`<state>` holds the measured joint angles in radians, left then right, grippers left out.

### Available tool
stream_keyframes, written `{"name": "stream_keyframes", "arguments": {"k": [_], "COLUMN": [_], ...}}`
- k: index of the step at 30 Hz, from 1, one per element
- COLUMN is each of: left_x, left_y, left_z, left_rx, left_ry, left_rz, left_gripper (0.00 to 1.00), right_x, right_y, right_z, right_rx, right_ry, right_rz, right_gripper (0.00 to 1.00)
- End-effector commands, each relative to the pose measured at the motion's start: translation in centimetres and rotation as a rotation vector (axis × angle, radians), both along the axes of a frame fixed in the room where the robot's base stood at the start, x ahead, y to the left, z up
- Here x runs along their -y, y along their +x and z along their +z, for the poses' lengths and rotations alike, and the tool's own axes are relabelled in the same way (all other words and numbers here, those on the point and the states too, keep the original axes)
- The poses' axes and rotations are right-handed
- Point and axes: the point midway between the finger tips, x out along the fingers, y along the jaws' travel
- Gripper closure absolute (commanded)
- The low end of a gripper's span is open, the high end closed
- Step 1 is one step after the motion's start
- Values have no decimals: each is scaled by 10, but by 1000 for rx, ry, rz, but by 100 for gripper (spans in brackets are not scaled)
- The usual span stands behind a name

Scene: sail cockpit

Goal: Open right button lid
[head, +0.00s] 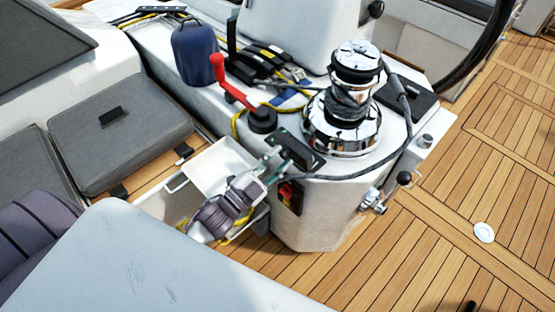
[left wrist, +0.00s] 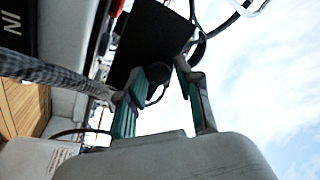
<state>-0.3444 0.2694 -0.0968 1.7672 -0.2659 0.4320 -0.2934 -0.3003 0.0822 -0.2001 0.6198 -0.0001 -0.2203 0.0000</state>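A small black square plate, which looks like a button lid (head: 300,151), sits on the white console edge in front of the chrome winch. It looks tilted, but its hinge is hidden. In the left wrist view a black panel (left wrist: 150,38), probably the same lid, stands just beyond my fingers. My left gripper (head: 277,158) is close beside the lid's left edge. In the left wrist view its teal-padded fingers (left wrist: 160,82) are apart, with a dark round part showing between or behind them. I cannot tell whether a finger touches the lid. My right gripper is not in view.
The chrome winch (head: 342,110) and red-handled lever (head: 233,85) stand behind the lid. A black cable (head: 350,177) runs around the console. A red switch (head: 287,192) is on the console's side. A white open bin (head: 213,166) is at left. The teak floor (head: 440,240) at right is mostly clear.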

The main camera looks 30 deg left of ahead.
Motion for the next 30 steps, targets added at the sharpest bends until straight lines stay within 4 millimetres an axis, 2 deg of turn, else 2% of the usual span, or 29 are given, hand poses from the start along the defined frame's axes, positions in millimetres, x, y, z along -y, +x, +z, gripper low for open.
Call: {"name": "stream_keyframes", "arguments": {"k": [2,10,14,17,24,30], "left_x": [0,0,-3,-8,-25,-36], "left_y": [0,-1,-8,-22,-70,-100], "left_z": [0,-1,-4,-7,-18,-23], "left_rx": [-1,-2,-5,-7,-7,-4], "left_ry": [0,2,2,2,2,1], "left_rz": [1,0,0,0,0,0], "left_gripper": [49,49,49,49,49,49], "right_x": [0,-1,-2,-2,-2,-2], "right_y": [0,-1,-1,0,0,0], "right_z": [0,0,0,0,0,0], "right_rx": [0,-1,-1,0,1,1], "right_ry": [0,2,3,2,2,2], "right_rz": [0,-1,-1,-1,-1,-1], "right_gripper": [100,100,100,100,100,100]}}
